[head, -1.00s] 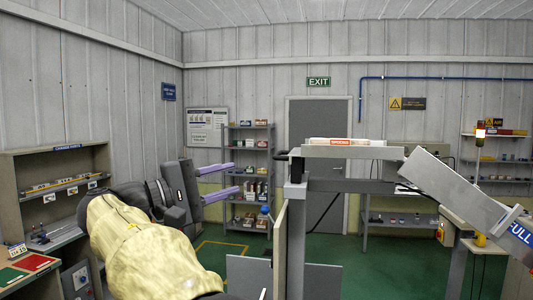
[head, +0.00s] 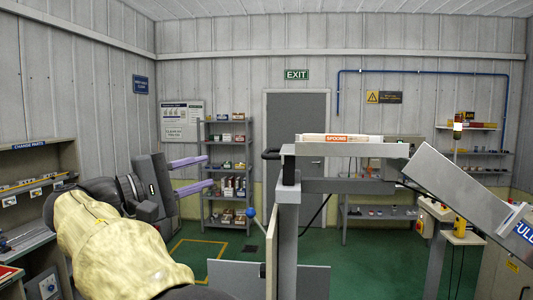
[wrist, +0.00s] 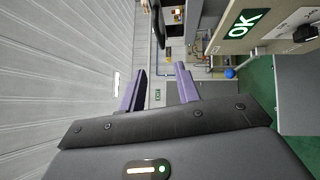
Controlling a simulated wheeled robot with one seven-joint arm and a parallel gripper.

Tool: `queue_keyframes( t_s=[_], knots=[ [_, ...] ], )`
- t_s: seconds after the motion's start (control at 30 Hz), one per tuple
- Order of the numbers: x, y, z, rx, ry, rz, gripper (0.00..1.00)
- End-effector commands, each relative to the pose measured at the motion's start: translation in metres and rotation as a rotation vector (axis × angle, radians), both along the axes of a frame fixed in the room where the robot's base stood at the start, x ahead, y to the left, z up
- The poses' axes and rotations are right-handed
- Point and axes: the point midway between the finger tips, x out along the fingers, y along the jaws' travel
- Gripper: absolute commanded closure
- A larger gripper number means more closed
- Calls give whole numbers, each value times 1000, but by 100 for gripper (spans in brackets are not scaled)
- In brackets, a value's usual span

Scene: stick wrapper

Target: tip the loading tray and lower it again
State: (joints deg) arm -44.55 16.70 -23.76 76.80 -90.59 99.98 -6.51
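The loading tray (head: 306,149) is a grey, level tray on a grey post and beam in the middle of the head view. An orange label reading SPOONS (head: 336,139) is on the white load lying on it. A black handle (head: 268,154) sticks out at the tray's left end. My gripper (head: 210,170) is left of the handle, apart from it, with nothing between its two purple fingers. The wrist view also shows my gripper (wrist: 160,70) with its fingers spread and empty.
A sloping grey chute (head: 465,188) marked FULL runs down to the right of the tray. A blue ball knob (head: 250,212) and an upright panel stand below the handle. Shelves (head: 226,165) and a door are behind.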

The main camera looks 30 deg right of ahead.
Motion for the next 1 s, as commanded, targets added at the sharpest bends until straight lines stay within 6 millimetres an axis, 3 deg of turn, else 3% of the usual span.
queue_keyframes(
  t_s=[0.27, 0.8, 1.0],
  knots=[
    [7, -37, 9, 0, 1, -3, 67],
    [25, -135, 22, -1, 1, -11, 67],
    [31, -160, 24, 0, 1, -7, 67]
  ],
)
